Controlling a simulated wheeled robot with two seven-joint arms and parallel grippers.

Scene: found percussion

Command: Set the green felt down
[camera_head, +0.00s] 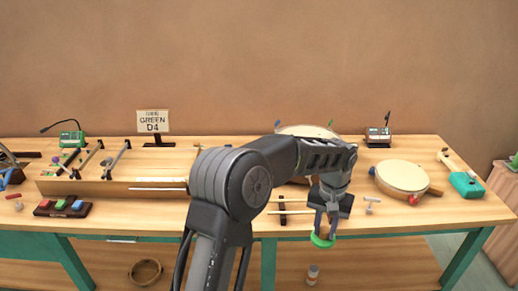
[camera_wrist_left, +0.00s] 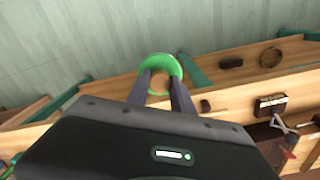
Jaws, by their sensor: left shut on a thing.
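The green felt (camera_head: 322,241) is a flat, round green piece. My left gripper (camera_head: 323,226) is shut on it and points down, with the felt at its fingertips. In the head view the felt shows at the table's front edge, and I cannot tell whether it is over the top or just in front of it. In the left wrist view the felt (camera_wrist_left: 162,68) shows as a green ring or disc between the fingertips (camera_wrist_left: 162,84), with floor behind it. My right gripper is not in view.
The wooden workbench (camera_head: 400,222) has a frame drum (camera_head: 402,177) and a teal-headed tool (camera_head: 466,184) at right. A lower shelf (camera_head: 390,265) holds a ring (camera_head: 145,272).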

